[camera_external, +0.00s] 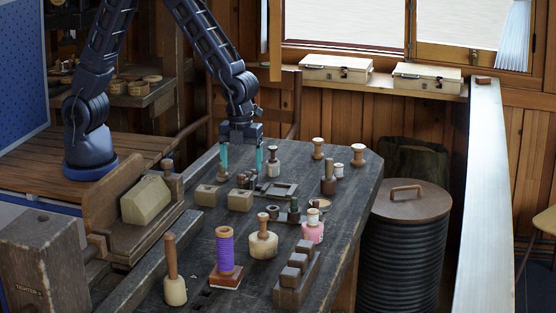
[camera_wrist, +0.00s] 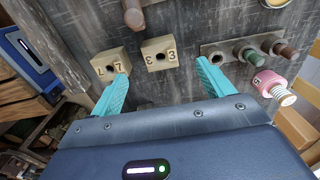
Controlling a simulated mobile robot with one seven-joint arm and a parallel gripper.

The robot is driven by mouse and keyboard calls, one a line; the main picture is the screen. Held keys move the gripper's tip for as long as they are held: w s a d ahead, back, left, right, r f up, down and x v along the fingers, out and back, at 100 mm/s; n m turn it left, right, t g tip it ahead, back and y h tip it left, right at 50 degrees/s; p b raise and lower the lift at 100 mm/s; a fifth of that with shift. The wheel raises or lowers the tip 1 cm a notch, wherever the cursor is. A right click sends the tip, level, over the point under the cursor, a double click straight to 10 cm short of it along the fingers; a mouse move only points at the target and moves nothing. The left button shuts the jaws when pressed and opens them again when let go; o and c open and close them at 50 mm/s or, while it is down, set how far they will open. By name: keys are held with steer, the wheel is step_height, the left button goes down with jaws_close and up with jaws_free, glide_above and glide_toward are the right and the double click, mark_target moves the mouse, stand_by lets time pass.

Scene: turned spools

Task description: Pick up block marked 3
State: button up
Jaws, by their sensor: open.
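The block marked 3 (camera_wrist: 160,54) is a pale wooden cube with a round hole, lying on the dark bench. In the external view the block marked 3 (camera_external: 240,201) appears to be the right one of two similar blocks. The other block, marked 7 (camera_wrist: 111,64), lies just left of it; in the external view this block (camera_external: 207,196) is also on the left. My gripper (camera_external: 241,173) is open, teal fingers pointing down above the bench. In the wrist view my gripper (camera_wrist: 162,68) has the block marked 3 between and beyond its fingertips, not visibly touched.
A dark holder (camera_wrist: 228,52) with several pegs lies right of the block, with a pink spool (camera_wrist: 272,86) beyond it. A purple spool (camera_external: 225,250), wooden mallets and a stepped block (camera_external: 297,272) stand nearer the front. Turned spools (camera_external: 357,155) stand at the back right.

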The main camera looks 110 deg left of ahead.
glide_above(241, 194)
step_height(241, 194, down, 5)
steer(key=shift+w+a, duration=0.1)
steer(key=shift+d+f, duration=0.15)
steer(key=shift+f, duration=1.2)
steer(key=shift+d+f, duration=0.15)
steer(key=shift+f, duration=1.15)
steer(key=c, duration=1.1)
